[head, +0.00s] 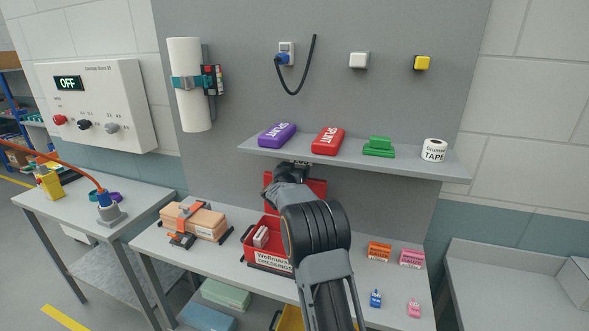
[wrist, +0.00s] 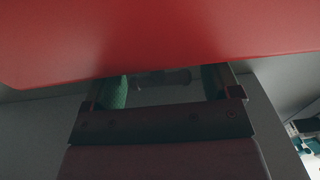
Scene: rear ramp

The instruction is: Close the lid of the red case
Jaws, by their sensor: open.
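The red case (head: 255,257) stands on the middle table, with a white label on its front and pale packs inside. Its lid (head: 316,187) is open, raised at the back of the case. My arm hides part of the case and lid. My gripper (head: 294,167) is at the lid's top edge, below the shelf. In the wrist view the red lid (wrist: 160,40) fills the top and crosses in front of the fingers. My gripper (wrist: 163,88) is open there, green pads apart, nothing seen between them. I cannot tell whether it touches the lid.
A shelf (head: 350,160) with splint packs, green blocks and tape is close above my gripper. A strapped tan box (head: 195,221) stands left of the case. Small orange (head: 379,251) and pink (head: 411,258) boxes and two small bottles lie to the right.

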